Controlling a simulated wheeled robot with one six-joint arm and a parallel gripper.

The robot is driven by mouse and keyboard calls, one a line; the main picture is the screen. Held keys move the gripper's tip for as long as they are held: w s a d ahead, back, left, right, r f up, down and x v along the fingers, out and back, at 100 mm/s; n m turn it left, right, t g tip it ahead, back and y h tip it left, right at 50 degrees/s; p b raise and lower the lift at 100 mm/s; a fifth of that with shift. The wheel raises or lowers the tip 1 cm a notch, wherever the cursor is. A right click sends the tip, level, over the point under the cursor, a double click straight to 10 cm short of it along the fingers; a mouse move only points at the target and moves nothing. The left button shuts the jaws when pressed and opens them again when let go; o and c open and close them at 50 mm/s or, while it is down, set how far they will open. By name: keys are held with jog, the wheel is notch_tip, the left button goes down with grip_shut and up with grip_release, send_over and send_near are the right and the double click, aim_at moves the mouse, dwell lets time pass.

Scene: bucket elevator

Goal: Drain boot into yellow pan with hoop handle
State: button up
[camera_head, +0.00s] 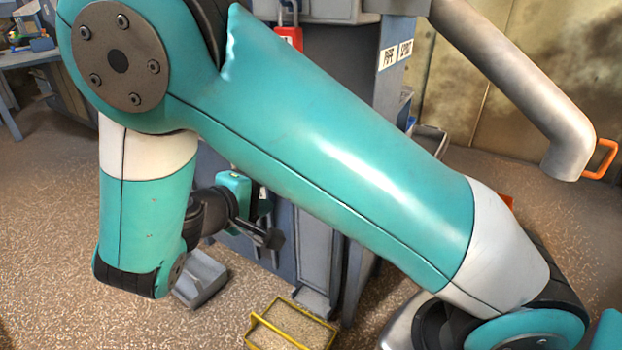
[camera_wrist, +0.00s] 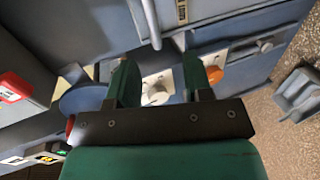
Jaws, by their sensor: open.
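The yellow pan (camera_head: 327,332) sits on the floor at the bottom centre of the head view. Its thin yellow hoop handle (camera_head: 277,330) crosses it; its inside looks tan and speckled. The grey-blue boot housing (camera_head: 305,240) stands behind it, partly hidden by my arm. My gripper (camera_head: 262,215) is in front of the housing, small and partly hidden. In the wrist view my gripper (camera_wrist: 158,76) is open, its two green fingers apart. A pale plate with a round knob (camera_wrist: 155,92) shows between them, with an orange knob (camera_wrist: 214,74) right of them. I cannot tell whether the fingers touch anything.
A grey pan (camera_head: 203,280) lies on the floor left of the yellow one; a grey pan also shows in the wrist view (camera_wrist: 298,95). Open floor lies at the lower left.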

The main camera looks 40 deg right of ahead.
jog(key=shift+t+h, duration=0.4)
jog(key=shift+h, duration=0.1)
jog(key=b+x, duration=0.9)
jog(key=x, duration=0.8)
jog(key=shift+w+r+b, duration=0.1)
jog(key=shift+b, duration=0.2)
